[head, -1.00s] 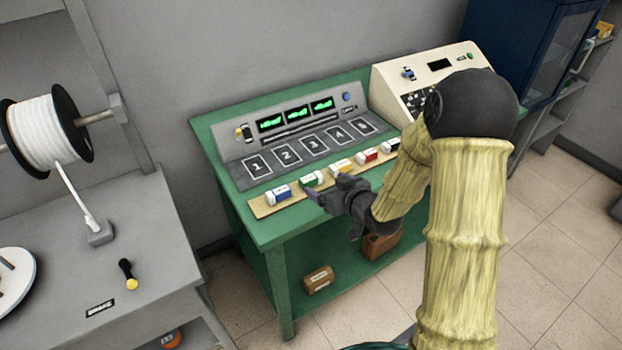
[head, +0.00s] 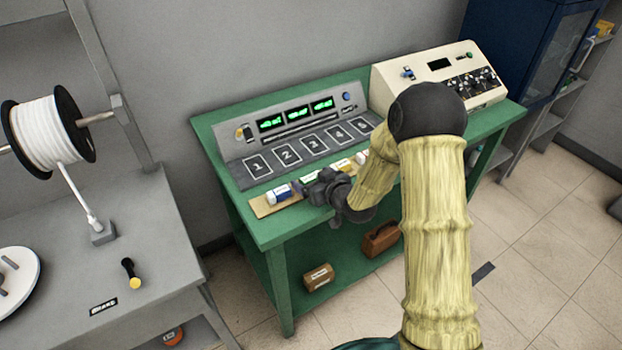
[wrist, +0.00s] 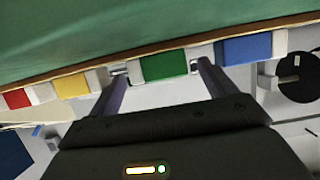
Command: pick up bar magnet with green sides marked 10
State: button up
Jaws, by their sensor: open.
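The green-sided bar magnet (wrist: 164,66) with white ends shows in the wrist view, in a row along the wooden strip. In the head view only a bit of it (head: 309,177) shows behind my gripper (head: 314,186). My gripper (wrist: 163,72) is open and empty, its fingers pointing at the green magnet, one near each white end. I cannot tell whether the tips reach past its sides. Its marking is not readable.
A blue magnet (head: 279,193) is close beside, left of the gripper in the head view. Yellow (wrist: 78,84) and red (wrist: 18,98) ones lie on the other side. The console (head: 245,148) stands behind, on the green bench (head: 262,230).

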jog(key=shift+c, duration=0.2)
dwell(0.3)
jog(key=c, duration=1.1)
notch_tip(320, 180, up, 10)
